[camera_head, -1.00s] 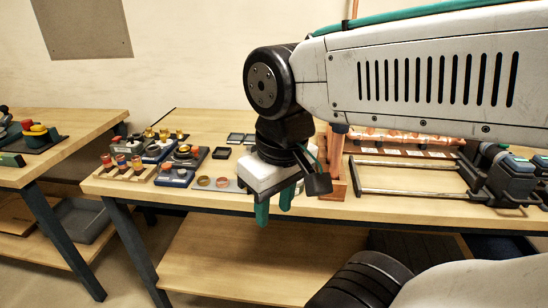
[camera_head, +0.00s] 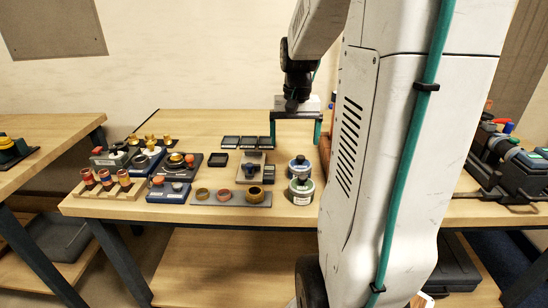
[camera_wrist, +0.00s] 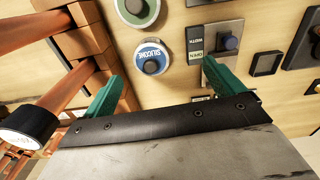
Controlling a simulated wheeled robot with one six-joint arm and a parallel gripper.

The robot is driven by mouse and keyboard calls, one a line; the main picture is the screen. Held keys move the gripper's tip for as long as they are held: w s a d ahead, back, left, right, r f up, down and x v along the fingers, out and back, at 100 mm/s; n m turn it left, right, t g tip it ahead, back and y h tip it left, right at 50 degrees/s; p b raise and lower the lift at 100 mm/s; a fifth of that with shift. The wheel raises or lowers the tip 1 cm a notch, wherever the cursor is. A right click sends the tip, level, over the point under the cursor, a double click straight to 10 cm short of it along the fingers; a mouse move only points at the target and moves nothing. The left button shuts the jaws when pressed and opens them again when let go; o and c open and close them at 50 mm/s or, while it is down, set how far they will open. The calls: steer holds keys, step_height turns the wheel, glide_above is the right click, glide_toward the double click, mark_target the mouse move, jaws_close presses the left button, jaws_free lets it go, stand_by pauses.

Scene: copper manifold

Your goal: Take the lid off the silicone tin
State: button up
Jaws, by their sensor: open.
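The silicone tin is a round tin with a blue-and-white top lettered SILICONE and a dark knob on its lid (camera_wrist: 151,66). In the head view the blue-topped tin (camera_head: 299,168) stands upright on the bench, its lid on. My gripper (camera_head: 295,144) points down above the bench, behind the tin in the picture. In the wrist view the tin shows between and beyond the two teal fingers of my gripper (camera_wrist: 160,72). The fingers are apart with nothing between them. I cannot tell the height of the fingertips above the lid.
A green-topped tin (camera_head: 300,190) stands close in front of the silicone tin. Copper pipe (camera_wrist: 65,95) on brick-coloured blocks (camera_wrist: 85,38) lies near the left finger. A grey plate with a dark knob (camera_wrist: 229,43) is near the right finger. Black trays (camera_head: 248,142) lie behind.

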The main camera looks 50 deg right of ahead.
mark_target(301, 157)
steer(key=shift+s+d+f+m, duration=0.15)
steer(key=shift+d+f, duration=0.25)
steer(key=shift+d, duration=0.2)
steer(key=shift+d+f+m, duration=0.15)
steer(key=shift+d+f, duration=0.25)
steer(key=shift+d, duration=0.2)
step_height(301, 157, down, 7)
steer(key=shift+d+f, duration=0.1)
steer(key=shift+d, duration=0.05)
steer(key=c, duration=1)
